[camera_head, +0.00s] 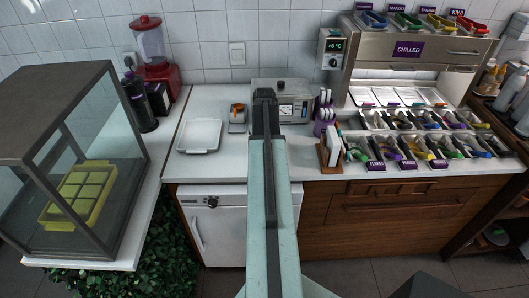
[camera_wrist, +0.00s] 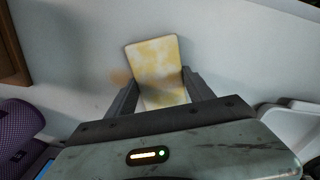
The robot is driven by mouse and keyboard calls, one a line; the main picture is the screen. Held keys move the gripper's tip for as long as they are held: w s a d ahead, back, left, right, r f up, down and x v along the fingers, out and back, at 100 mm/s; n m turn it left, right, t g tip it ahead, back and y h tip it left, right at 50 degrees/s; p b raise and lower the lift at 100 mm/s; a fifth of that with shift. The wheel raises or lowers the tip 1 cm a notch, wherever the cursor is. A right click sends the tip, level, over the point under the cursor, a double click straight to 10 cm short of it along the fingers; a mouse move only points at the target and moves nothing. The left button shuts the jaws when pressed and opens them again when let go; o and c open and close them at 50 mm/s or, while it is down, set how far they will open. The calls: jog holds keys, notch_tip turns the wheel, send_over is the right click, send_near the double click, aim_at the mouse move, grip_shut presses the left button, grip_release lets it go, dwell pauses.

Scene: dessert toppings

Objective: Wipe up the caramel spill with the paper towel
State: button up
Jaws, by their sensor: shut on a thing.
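My gripper (camera_wrist: 160,80) shows in the wrist view, its two dark fingers shut on the paper towel (camera_wrist: 155,62). The towel is a flat pale rectangle with yellow-tan stains, held against or just above the white counter (camera_wrist: 240,45); I cannot tell which. A faint tan smear of the caramel spill (camera_wrist: 121,77) shows on the counter just left of the towel, beside the left finger. In the head view my arm reaches over the counter (camera_head: 222,160) and hides the gripper, towel and spill.
A white tray (camera_head: 200,136) and a small orange-topped item (camera_head: 237,116) are left of my arm. A grey machine with a dial (camera_head: 290,109) stands behind it. A purple holder (camera_head: 322,127) and a wooden holder (camera_head: 331,158) stand close on the right, before the topping bins.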

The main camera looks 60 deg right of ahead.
jog(key=shift+w+d, duration=0.6)
jog(key=shift+d, duration=0.25)
jog(key=shift+w+d, duration=0.55)
jog(key=shift+d, duration=0.25)
jog(key=shift+a, duration=0.1)
notch_tip(320, 180, up, 7)
jog(key=p, duration=0.7)
jog(key=shift+r+p, duration=0.15)
jog(key=shift+p, duration=0.15)
